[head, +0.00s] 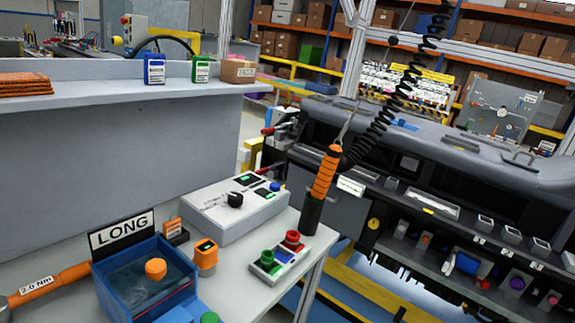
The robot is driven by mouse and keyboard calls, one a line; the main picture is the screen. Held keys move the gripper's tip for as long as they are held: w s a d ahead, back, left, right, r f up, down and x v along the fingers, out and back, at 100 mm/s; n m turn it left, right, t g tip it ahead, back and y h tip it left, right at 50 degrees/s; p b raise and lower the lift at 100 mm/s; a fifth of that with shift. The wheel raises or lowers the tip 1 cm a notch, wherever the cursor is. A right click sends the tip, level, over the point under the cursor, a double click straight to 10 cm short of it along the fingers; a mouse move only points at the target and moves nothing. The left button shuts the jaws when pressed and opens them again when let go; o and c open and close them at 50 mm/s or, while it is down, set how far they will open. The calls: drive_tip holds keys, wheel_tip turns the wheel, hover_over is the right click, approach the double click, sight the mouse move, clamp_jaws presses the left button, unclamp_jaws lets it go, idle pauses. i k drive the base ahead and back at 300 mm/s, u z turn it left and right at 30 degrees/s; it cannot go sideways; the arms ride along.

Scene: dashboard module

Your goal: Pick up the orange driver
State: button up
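The orange driver (326,173) stands nearly upright, a little tilted, at the right corner of the light grey worktable. It has an orange ribbed body and a thin metal shaft pointing up. Its lower end meets a black cylindrical part (312,216); I cannot tell whether this is a holder or part of the driver. A black coiled cord (385,115) hangs from above and reaches the driver's upper end. My gripper is not in view.
Near the driver are a button box (281,257) and a grey control box (235,205). A blue "LONG" bin (118,296), an orange device (205,255) and an orange 2.0 Nm tool (52,282) lie left. The dashboard module (470,180) stands right.

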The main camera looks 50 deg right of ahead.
sight(329, 163)
drive_tip(key=z, duration=0.3)
drive_tip(key=i, duration=0.9)
drive_tip(key=z, duration=0.55)
